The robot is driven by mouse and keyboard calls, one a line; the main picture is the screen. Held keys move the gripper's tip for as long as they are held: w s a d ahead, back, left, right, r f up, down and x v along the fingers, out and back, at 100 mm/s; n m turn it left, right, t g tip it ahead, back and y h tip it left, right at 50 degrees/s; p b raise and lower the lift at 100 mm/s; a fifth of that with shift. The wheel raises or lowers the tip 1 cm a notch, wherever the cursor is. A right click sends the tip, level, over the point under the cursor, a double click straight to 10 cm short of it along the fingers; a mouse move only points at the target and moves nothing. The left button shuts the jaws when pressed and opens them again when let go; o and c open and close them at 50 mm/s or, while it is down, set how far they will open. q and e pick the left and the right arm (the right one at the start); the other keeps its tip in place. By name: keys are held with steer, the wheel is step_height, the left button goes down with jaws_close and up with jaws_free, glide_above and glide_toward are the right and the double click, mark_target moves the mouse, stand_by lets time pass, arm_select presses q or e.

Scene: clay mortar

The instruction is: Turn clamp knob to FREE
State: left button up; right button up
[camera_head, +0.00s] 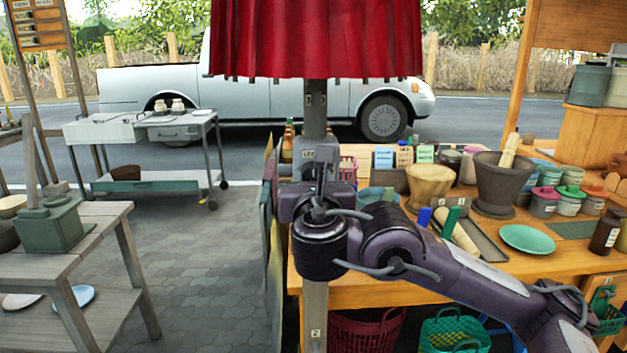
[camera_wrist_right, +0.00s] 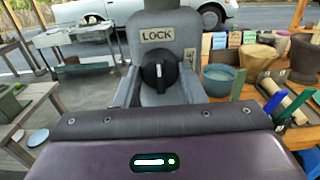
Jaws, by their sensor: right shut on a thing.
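The clamp knob (camera_wrist_right: 159,73) is black and round with a white pointer mark standing upright, toward the LOCK label (camera_wrist_right: 157,35) above it. It sits on a grey clamp housing on the post (camera_head: 315,122). A second, smaller label (camera_wrist_right: 189,57) is to the knob's right; I cannot read it. My right gripper (camera_head: 319,182) is at the clamp and shut on the knob, with a grey finger on either side. In the head view the gripper hides the knob. My left gripper is not in view.
A red curtain (camera_head: 315,38) hangs above the clamp. The wooden table (camera_head: 450,281) at right holds a wooden mortar (camera_head: 430,183), a dark mortar (camera_head: 497,183), a green plate (camera_head: 527,239) and jars. A grey cart (camera_head: 150,132) stands at left. The paved floor between is open.

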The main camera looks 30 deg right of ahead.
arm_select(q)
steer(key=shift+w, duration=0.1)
arm_select(e)
steer(key=shift+m, duration=0.3)
steer(key=shift+c, duration=0.4)
steer(key=shift+f+m+b, duration=0.1)
steer(key=shift+m+b, duration=0.55)
steer(key=shift+m, duration=1.05)
steer(key=shift+m+b, duration=0.5)
steer(key=shift+m, duration=0.4)
steer(key=m+b, duration=0.3)
steer(key=m, duration=0.3)
steer(key=m+b, duration=0.2)
steer(key=m, duration=0.3)
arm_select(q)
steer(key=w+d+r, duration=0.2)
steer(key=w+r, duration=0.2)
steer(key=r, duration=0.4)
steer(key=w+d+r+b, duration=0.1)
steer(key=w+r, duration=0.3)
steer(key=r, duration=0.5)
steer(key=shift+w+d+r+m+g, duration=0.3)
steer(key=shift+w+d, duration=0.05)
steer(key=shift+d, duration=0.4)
arm_select(e)
steer(key=shift+m, duration=0.8)
